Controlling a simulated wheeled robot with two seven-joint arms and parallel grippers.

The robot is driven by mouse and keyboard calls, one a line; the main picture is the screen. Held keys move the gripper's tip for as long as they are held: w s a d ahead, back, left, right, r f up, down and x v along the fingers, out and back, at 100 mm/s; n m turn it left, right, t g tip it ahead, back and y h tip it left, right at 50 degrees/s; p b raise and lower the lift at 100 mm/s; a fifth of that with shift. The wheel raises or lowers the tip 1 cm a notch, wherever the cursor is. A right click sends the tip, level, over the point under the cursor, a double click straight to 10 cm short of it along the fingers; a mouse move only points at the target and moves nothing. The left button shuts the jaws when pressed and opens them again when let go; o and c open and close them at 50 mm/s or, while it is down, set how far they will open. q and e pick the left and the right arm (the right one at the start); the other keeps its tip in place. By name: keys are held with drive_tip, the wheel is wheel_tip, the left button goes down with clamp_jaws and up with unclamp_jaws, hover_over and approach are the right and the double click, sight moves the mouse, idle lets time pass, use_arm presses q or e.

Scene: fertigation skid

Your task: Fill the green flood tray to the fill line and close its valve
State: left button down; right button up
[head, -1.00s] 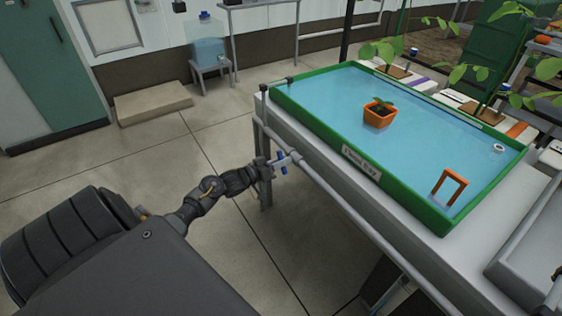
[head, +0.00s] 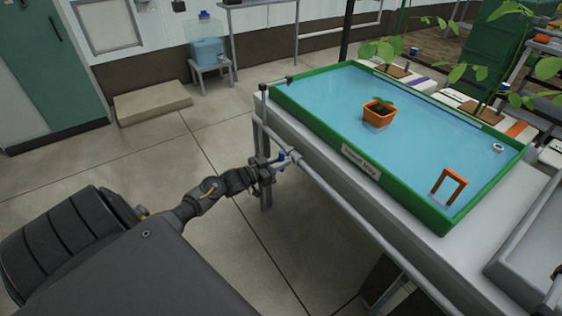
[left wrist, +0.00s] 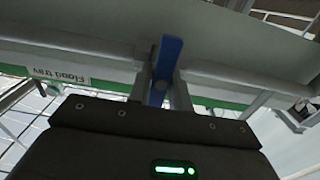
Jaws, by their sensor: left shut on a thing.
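The green flood tray (head: 408,206) lies on a grey bench and holds a broad sheet of blue water. A label on its near side reads "Flood tray". Orange frame-shaped marker (head: 449,185) stands in the water near the right corner; whether the water meets a line on it is too small to tell. My left gripper (head: 268,165) is at the pipe below the tray's near side, shut on the blue valve handle (head: 282,156). In the left wrist view the blue handle (left wrist: 168,58) sits between the two fingers. My right gripper is not in view.
An orange plant pot (head: 377,117) stands in the tray water. A small white ring-like thing (head: 498,148) is near the tray's right edge. A grey pipe (head: 340,205) runs along the bench front. A low beige platform (head: 152,104) stands at the back left; the floor between is clear.

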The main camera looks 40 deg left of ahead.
use_arm(q)
drive_tip(key=c, duration=1.4)
unclamp_jaws()
drive_tip(key=shift+o, duration=0.2)
drive_tip(key=v, duration=1.1)
drive_tip(key=shift+w, duration=0.1)
